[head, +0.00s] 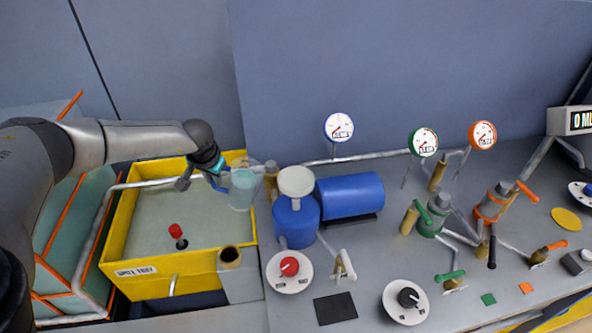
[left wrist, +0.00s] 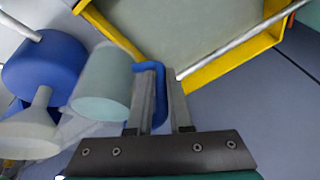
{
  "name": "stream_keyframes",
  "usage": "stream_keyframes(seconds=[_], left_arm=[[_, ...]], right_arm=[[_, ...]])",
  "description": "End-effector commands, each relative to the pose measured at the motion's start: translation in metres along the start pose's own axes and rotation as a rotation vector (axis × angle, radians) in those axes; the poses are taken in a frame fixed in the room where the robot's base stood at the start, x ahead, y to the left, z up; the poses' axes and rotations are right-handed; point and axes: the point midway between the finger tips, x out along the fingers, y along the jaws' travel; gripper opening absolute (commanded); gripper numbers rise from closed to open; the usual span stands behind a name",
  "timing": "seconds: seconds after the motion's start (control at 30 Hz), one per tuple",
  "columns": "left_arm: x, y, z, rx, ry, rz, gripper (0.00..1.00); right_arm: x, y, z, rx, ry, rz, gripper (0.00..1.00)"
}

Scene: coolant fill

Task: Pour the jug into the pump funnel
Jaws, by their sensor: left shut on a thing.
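The jug (head: 243,188) is clear, with pale blue liquid inside and a blue handle. My left gripper (head: 219,170) is shut on the handle, and the jug hangs about upright at the right edge of the yellow tray. The jug (left wrist: 102,85) and the gripper fingers around its handle (left wrist: 160,88) also show in the left wrist view. The pale funnel (head: 296,181) sits on top of the blue pump (head: 296,222), a short way right of the jug and apart from it. My right gripper is not in view.
The yellow spill tray (head: 137,275) holds a red knob (head: 176,231). Gauges, pipes and coloured valves fill the bench's right side. A red dial (head: 289,267) lies in front of the pump.

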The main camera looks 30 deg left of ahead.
Motion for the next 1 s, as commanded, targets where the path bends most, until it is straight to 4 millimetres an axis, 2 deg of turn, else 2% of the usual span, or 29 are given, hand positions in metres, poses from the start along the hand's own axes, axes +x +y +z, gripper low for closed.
stream_keyframes(seconds=[0.03, 0.5, 1.0], left_arm=[[-0.008, 0.002, -0.006, 0.01, 0.002, -0.019, 0.0], [-0.04, 0.015, -0.022, 0.099, -0.048, -0.233, 0.0], [-0.047, 0.019, -0.025, 0.12, -0.063, -0.29, 0.0]], right_arm=[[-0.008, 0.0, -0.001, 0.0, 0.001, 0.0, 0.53], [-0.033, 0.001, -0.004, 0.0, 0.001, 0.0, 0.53], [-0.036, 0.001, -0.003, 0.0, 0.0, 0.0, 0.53]])
